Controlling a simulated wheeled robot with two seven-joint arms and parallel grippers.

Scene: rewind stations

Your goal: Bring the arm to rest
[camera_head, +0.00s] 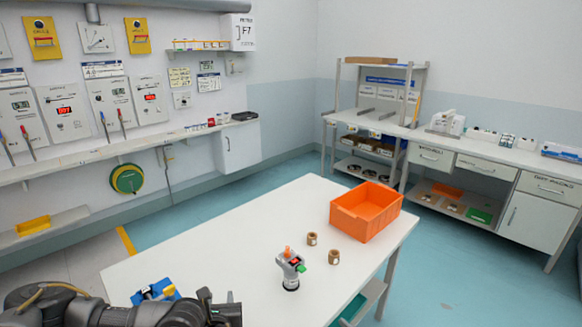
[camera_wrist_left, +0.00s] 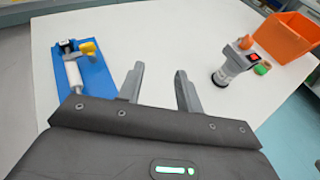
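My left arm comes in at the lower left of the head view, low over the near edge of the white table (camera_head: 235,255). My left gripper (camera_wrist_left: 159,76) shows in the left wrist view with its two fingers apart and only bare white table between them, so it is open and empty. In the head view the gripper (camera_head: 208,302) is seen from behind and its fingers are hard to make out. My right gripper is in neither view.
A blue holder with a yellow-tipped tool (camera_wrist_left: 88,72) lies left of the gripper. The table middle is clear.

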